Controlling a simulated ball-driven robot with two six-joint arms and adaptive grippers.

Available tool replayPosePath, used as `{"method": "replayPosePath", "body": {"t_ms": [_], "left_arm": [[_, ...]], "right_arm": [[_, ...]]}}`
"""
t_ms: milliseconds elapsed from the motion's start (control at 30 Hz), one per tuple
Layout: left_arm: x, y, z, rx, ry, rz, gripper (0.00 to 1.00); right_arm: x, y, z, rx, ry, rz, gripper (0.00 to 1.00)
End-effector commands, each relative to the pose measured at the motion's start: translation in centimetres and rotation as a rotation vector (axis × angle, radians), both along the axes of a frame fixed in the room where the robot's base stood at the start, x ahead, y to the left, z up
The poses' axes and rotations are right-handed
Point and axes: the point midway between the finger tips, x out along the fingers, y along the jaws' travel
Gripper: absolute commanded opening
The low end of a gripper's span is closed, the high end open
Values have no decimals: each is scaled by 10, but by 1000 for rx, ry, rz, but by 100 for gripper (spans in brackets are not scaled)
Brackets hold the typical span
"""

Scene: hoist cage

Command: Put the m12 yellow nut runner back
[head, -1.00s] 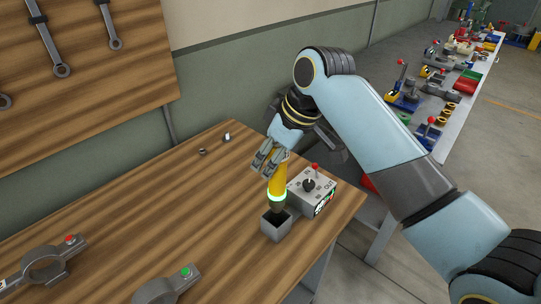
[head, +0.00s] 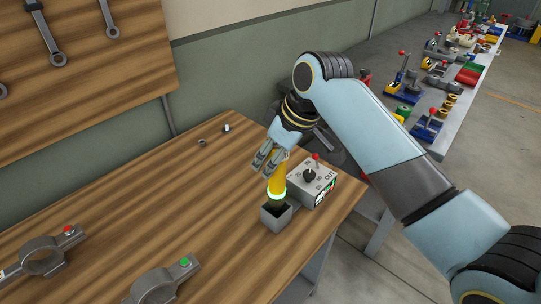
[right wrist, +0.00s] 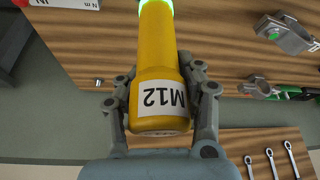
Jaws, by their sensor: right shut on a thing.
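The yellow nut runner (head: 277,181) has a glowing green ring near its lower end. Its M12 label shows in the right wrist view (right wrist: 160,97). My right gripper (head: 268,160) is shut on its upper body and holds it roughly upright. The tool's dark lower end is at the mouth of a grey square holder (head: 276,218) on the wooden table. The tip is hidden by the holder's walls, so I cannot tell how deep it is. In the right wrist view the fingers (right wrist: 163,95) clasp both sides of the tool. My left gripper is not in view.
A grey control box (head: 312,184) with a red-tipped lever stands just right of the holder. Two grey ring clamps (head: 42,257) lie at the front left of the wooden table (head: 150,200). Small metal pieces (head: 226,128) lie at the back. A bench of tools (head: 455,105) stands behind right.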

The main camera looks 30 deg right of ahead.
Motion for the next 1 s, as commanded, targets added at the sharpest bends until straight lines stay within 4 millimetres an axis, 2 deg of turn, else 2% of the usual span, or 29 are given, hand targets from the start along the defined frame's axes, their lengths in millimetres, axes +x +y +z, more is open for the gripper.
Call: {"method": "replayPosePath", "body": {"t_ms": [267,300,500,833,1000], "left_arm": [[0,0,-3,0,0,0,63],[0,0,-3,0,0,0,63],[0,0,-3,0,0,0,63],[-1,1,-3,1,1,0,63],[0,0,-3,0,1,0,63]], "right_arm": [[0,0,-7,1,-1,0,0],[0,0,-7,0,-2,0,38],[0,0,-7,1,-1,0,64],[-1,-1,-5,-1,1,0,64],[-8,-7,19,-1,-3,0,64]]}}
